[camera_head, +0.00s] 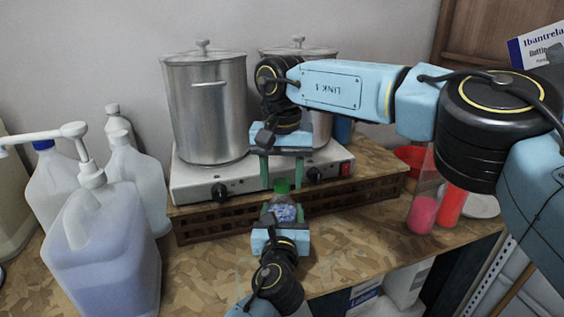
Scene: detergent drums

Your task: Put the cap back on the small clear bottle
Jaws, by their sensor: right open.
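The small clear bottle (283,203), with a blue-and-white label, is upright in front of the burner stand. The green cap (282,186) sits at the top of its neck; I cannot tell whether it is seated fully. My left gripper (283,214) comes from below in the picture, with its fingers on either side of the bottle, and appears shut on its body. My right gripper (282,184) points down from above. Its greenish fingers are apart, one on each side of the cap, with visible gaps.
Two steel pots stand on the burner unit (196,186), the near one (205,110) at left. White and clear jugs (105,240) crowd the left side, one with a pump. Red-pink containers (423,213) and a pale plate (482,205) are at right.

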